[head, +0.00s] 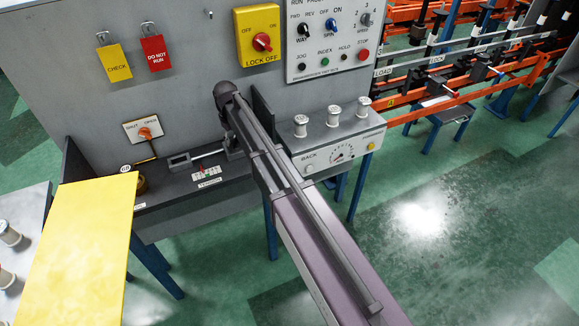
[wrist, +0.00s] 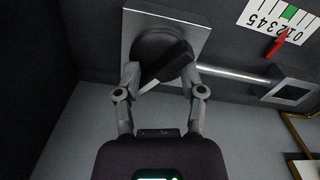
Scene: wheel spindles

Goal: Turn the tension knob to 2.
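The tension knob (wrist: 163,62) is dark, with a raised bar lying diagonally, on a square grey plate (wrist: 190,20) in the wrist view. My gripper (wrist: 162,74) has its two fingers apart, one on each side of the knob; whether they touch it I cannot tell. The tension scale (wrist: 268,22) is white with numbers, a green band and a red pointer (wrist: 279,43); the exact reading is unclear. In the head view the scale (head: 206,174) sits above the TENSION label (head: 209,183). My arm hides the knob there.
A metal rod (wrist: 230,73) runs from the knob's plate to a small block (wrist: 289,92). A grey back panel (head: 190,60) carries lock-off and run controls. A yellow board (head: 85,240) is at left.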

